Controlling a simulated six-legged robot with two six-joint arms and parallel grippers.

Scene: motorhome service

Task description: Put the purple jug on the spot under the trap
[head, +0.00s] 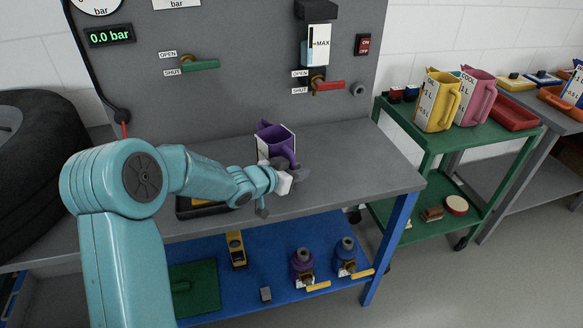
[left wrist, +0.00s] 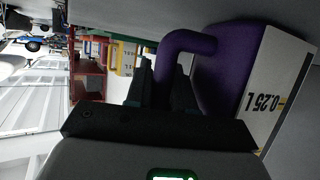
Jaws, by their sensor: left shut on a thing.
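The purple jug (head: 275,142) is upright over the grey bench, its white label facing left. My left gripper (head: 292,178) is shut on its handle. In the left wrist view, the purple jug (left wrist: 227,75) carries a white "0.25 L" label, and its handle passes between my fingers (left wrist: 163,82). Whether its base touches the bench is hidden. The trap (head: 319,45), a clear vessel marked "MAX", hangs on the grey panel above and right of the jug. A red-handled valve (head: 328,86) sits below it. No marked spot shows on the bench. My right gripper is not in view.
The grey bench top (head: 370,160) is clear right of the jug. A dark tray (head: 190,208) lies partly behind my arm. A green cart (head: 405,130) at the right holds a yellow jug (head: 437,100) and a pink jug (head: 476,95). A green-handled valve (head: 200,65) is on the panel.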

